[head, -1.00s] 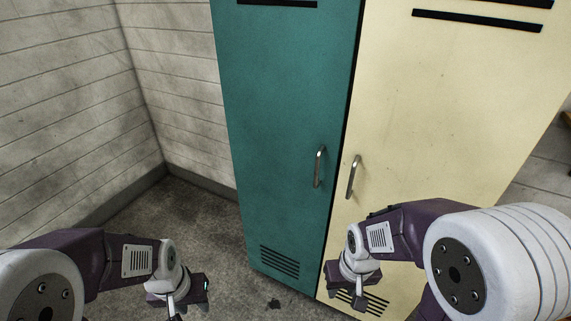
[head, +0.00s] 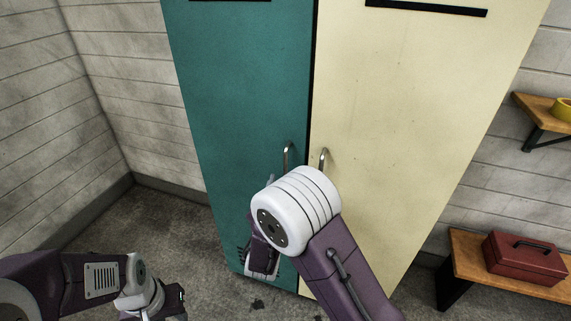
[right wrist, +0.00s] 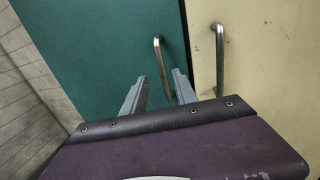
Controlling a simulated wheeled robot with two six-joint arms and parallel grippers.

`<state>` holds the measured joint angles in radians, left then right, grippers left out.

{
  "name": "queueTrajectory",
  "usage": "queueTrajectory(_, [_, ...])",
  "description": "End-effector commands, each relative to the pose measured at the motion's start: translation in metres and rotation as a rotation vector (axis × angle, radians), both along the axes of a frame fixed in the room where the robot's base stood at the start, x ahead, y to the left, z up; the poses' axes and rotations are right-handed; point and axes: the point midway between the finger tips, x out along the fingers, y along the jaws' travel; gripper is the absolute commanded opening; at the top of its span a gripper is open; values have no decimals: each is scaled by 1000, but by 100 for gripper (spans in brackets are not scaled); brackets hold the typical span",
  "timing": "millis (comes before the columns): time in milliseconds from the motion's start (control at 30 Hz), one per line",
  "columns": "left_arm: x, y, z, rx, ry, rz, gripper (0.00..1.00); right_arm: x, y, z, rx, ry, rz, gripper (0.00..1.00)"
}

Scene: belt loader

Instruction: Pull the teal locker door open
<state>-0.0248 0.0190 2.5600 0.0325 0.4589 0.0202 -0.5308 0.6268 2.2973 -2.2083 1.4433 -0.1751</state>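The teal locker door (head: 235,110) is shut, flush beside the cream locker. Its curved metal handle (head: 287,156) is near the door's right edge. My right arm's white joint covers the area just below it in the head view, hiding most of the right gripper. In the right wrist view, my right gripper (right wrist: 160,76) is open, and the teal door's handle (right wrist: 160,58) shows between its two grey fingers, with no visible contact. I cannot tell the remaining depth. My left gripper (head: 170,305) is low at the left, away from the door, its fingers unclear.
The cream locker (head: 400,110) stands right of the teal one, its own handle (head: 323,158) close by. A bench (head: 470,255) with a red toolbox (head: 524,258) is at the right, under a wall shelf (head: 545,108). Open floor (head: 150,225) lies left of the teal locker.

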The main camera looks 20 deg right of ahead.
Motion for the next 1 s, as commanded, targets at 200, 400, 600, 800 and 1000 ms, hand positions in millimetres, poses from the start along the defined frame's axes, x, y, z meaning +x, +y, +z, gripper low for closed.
queueTrajectory(200, [0, 0, 10, 0, 0, 0, 36, 29, -15, 2, 3, 1, -9, 34])
queueTrajectory(400, [0, 0, 18, 0, 0, 0, 36, 66, -31, 2, 4, 2, -8, 34])
queueTrajectory(600, [0, 0, 21, 0, 0, 0, 36, 82, -37, 0, 3, 3, -6, 34])
queueTrajectory(800, [0, 0, 20, 0, 0, 0, 36, 83, -37, 0, 3, 3, -6, 34])
queueTrajectory(1000, [0, 0, 20, 0, 0, 0, 36, 82, -37, 0, 3, 3, -6, 0])
